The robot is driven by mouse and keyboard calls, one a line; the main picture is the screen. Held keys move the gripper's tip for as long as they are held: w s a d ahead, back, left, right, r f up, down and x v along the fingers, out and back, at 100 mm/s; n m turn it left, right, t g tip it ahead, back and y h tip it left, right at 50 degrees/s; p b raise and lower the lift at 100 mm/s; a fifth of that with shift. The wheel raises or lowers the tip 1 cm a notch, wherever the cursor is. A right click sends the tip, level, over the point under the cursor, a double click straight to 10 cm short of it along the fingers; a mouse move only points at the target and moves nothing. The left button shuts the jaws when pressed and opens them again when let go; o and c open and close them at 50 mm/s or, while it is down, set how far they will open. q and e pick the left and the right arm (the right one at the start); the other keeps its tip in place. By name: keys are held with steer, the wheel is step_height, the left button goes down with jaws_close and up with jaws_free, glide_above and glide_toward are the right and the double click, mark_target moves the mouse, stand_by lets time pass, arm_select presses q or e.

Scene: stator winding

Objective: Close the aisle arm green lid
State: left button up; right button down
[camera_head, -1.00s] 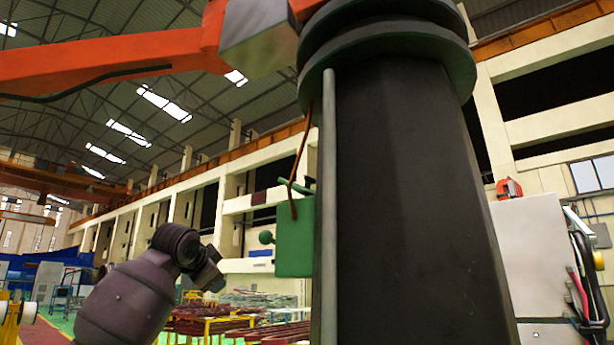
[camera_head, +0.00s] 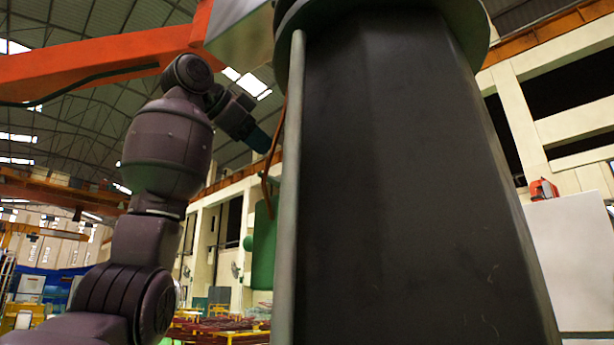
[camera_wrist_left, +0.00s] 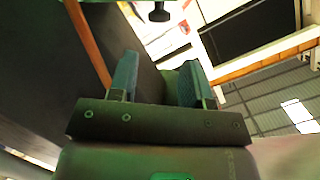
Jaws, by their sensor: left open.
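My left gripper (camera_head: 262,142) is above the box, close to the column. In the left wrist view its two teal fingers (camera_wrist_left: 158,82) are apart with nothing between them. A dark knob-like piece (camera_wrist_left: 159,13) shows beyond the fingers at the top of that view. My right gripper is not in view.
The broad dark column (camera_head: 400,190) fills the centre right, with a pale vertical pipe (camera_head: 290,180) along its left edge. A brown cable (camera_head: 267,185) hangs near my gripper. An orange boom (camera_head: 110,62) crosses overhead. Left of the box is open hall space.

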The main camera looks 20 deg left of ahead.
arm_select(q)
steer(key=p+x, duration=0.2)
steer(key=x, duration=0.7)
steer(key=shift+w+d+f, duration=0.1)
steer(key=shift+w+d, duration=0.05)
steer(key=shift+w, duration=0.1)
steer(key=shift+w+d+f, duration=0.15)
steer(key=shift+w, duration=0.25)
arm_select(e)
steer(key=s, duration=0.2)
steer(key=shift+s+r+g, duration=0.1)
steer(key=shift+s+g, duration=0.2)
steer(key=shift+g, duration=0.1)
arm_select(q)
jaws_close()
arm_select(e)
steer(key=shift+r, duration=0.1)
